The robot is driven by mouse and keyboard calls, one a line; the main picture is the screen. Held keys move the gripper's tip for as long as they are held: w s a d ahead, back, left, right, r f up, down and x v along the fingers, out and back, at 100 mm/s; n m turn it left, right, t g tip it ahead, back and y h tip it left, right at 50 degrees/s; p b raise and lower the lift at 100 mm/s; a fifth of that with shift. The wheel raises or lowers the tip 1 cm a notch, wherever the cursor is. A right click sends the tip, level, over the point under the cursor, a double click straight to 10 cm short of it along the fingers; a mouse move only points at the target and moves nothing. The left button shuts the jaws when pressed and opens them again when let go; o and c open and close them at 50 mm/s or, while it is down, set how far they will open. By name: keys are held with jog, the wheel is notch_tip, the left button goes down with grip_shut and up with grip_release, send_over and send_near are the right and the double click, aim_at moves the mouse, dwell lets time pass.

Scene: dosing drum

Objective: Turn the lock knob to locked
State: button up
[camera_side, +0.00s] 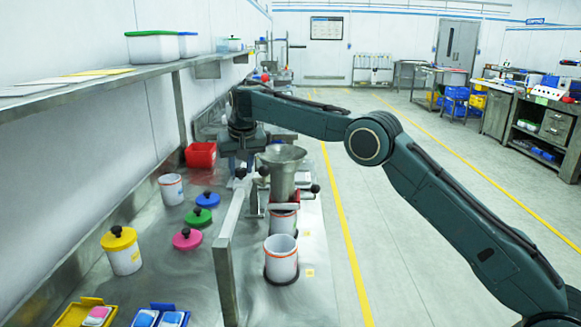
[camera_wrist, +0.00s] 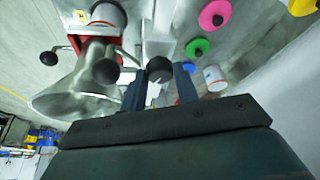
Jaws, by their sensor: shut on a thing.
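The dosing drum has a grey metal funnel (camera_side: 284,168) in a red frame (camera_side: 284,194), with black ball knobs on short rods around it. My gripper (camera_side: 240,168) is beside the funnel, on its left in the side view. In the wrist view, the fingers of my gripper (camera_wrist: 160,82) stand on either side of a black round knob (camera_wrist: 159,68), shut on it. I take it for the lock knob; its turn angle cannot be read. The funnel also shows in the wrist view (camera_wrist: 78,88), left of my fingers, with another black knob (camera_wrist: 105,72) close by.
A white cup (camera_side: 281,258) stands in front of the drum. An upright metal rail (camera_side: 226,255) is left of it. Green (camera_side: 188,216), pink (camera_side: 187,239) and blue (camera_side: 208,199) lids, a yellow-lidded jar (camera_side: 122,250) and a red bin (camera_side: 201,154) lie on the bench. A shelf (camera_side: 150,73) overhangs the left.

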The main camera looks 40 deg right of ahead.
jog(key=shift+r, duration=0.1)
jog(key=o, duration=1)
jog(key=shift+v, duration=2.5)
jog(key=shift+s, duration=0.25)
jog(key=shift+s, duration=0.2)
jog(key=shift+s+a, duration=0.75)
jog(key=shift+s, duration=0.95)
jog(key=shift+s+a, duration=0.75)
jog(key=shift+s, duration=1)
jog(key=shift+s+a, duration=0.75)
jog(key=shift+s, duration=0.95)
